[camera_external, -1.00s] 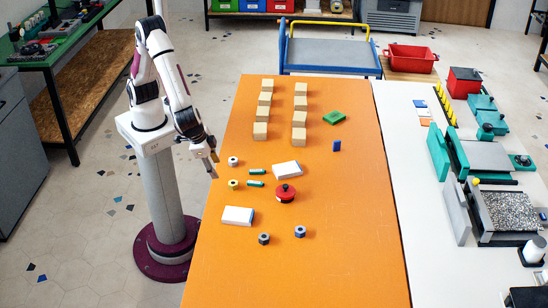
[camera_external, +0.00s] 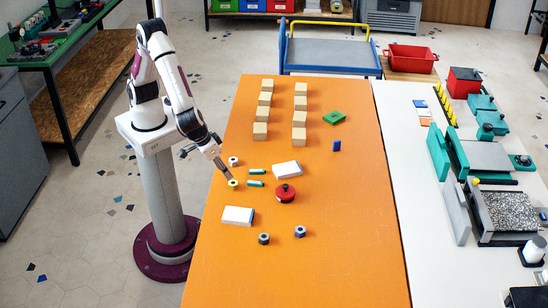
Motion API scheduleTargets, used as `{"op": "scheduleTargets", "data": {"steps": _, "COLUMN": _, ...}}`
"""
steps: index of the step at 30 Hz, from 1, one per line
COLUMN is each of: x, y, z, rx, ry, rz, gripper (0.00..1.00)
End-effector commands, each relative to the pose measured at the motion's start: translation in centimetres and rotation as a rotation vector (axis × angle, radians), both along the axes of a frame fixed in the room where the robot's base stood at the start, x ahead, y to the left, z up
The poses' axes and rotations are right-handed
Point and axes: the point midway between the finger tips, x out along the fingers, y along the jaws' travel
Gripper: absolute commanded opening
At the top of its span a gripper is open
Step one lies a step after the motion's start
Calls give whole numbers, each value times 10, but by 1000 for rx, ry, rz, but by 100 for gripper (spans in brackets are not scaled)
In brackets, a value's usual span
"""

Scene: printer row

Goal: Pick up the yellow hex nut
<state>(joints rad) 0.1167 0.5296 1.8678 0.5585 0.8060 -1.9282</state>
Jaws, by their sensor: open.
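The yellow hex nut (camera_external: 233,184) lies on the orange table (camera_external: 330,220) near its left edge. My gripper (camera_external: 227,179) is open, pointing down at the table, with its fingertips right by the nut. One finger overlaps the nut's upper edge in the picture. I cannot tell whether the fingers touch it or sit on both sides of it.
A white nut (camera_external: 233,161) is just behind. Two green cylinders (camera_external: 256,184) lie right of the yellow nut. White boxes (camera_external: 238,216) lie in front and behind right. A red round part (camera_external: 285,193), dark nut (camera_external: 264,239) and blue nut (camera_external: 300,231) are further right. The front table is clear.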

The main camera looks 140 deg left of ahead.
Motion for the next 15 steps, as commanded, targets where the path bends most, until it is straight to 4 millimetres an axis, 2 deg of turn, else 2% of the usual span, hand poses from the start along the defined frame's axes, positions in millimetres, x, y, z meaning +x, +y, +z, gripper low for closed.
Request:
{"op": "scheduleTargets", "data": {"steps": 5, "x": 0, "y": 1, "z": -3, "rx": 0, "ry": 1, "rz": -1, "gripper": 43}}
{"op": "scheduleTargets", "data": {"steps": 15, "x": 2, "y": 9, "z": -24, "rx": 0, "ry": 2, "rz": -1, "gripper": 43}}
